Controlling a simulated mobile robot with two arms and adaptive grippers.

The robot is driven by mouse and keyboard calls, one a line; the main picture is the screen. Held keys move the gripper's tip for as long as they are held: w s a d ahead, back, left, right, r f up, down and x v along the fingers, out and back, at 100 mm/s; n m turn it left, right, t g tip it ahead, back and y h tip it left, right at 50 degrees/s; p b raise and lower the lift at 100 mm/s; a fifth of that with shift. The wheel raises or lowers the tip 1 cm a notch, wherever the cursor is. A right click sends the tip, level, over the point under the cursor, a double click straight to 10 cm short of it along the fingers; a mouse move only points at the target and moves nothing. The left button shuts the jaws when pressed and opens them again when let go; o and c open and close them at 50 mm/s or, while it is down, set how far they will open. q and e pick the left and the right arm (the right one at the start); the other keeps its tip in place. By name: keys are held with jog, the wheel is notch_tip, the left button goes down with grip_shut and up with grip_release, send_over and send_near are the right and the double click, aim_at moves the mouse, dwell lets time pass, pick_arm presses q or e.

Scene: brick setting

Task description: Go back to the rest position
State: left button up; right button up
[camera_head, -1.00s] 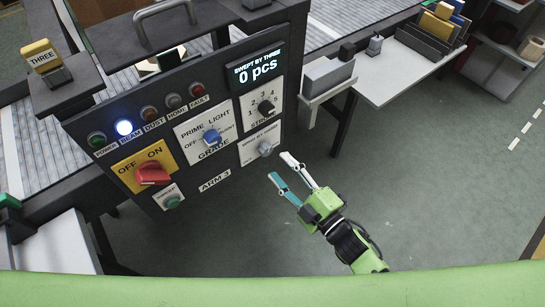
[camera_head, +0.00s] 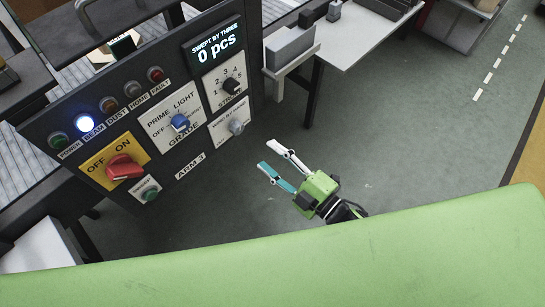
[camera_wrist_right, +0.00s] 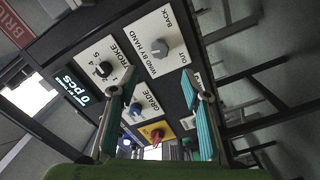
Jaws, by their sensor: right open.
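My right gripper (camera_head: 282,166) is open and empty in the head view. It hangs in free space to the right of the control panel (camera_head: 215,150) and apart from it. Its two fingers also show in the right wrist view (camera_wrist_right: 162,100), spread apart, with the panel beyond them. The panel carries a red switch (camera_head: 124,168), a blue grade knob (camera_head: 180,122), a black stroke knob (camera_head: 231,86) and a grey wind-by-hand knob (camera_head: 236,127). Its display (camera_head: 214,45) reads "SWEPT BY THREE 0 pcs", and a lamp (camera_head: 85,123) glows blue-white. My left gripper does not show.
A grey box (camera_head: 290,46) sits on a small shelf right of the panel. A white table (camera_head: 355,40) stands behind it. A conveyor (camera_head: 30,130) runs behind the panel. The grey floor (camera_head: 410,140) to the right is clear.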

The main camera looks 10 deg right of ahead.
dwell(0.4)
jog(key=s+d+f+m+g+h, duration=0.1)
jog(key=s+d+f+m+h, duration=0.2)
jog(key=f, duration=0.6)
jog(key=s+d+f+m+g+h, duration=0.1)
jog(key=d+f+m+g+h, duration=0.15)
jog(key=d+f, duration=0.45)
jog(key=s+d+f+m+g+h, duration=0.1)
jog(key=s+f+m+h, duration=0.15)
jog(key=f, duration=0.95)
jog(key=s+d+f+m+g+h, duration=0.1)
jog(key=s+f+m+g, duration=0.2)
jog(key=s+f, duration=0.3)
jog(key=s+d+f+m+g, duration=0.2)
jog(key=s+f, duration=0.4)
jog(key=s, duration=0.7)
jog(key=s+d+f+m+g+h, duration=0.1)
jog(key=s+d+f+m+g, duration=0.1)
jog(key=s+f, duration=0.4)
jog(key=s+m+g, duration=0.1)
jog(key=s+g, duration=0.1)
jog(key=s, duration=0.1)
jog(key=shift+s+d+f+m+h, duration=0.2)
jog(key=shift+d+m+h, duration=0.1)
jog(key=shift+m, duration=0.1)
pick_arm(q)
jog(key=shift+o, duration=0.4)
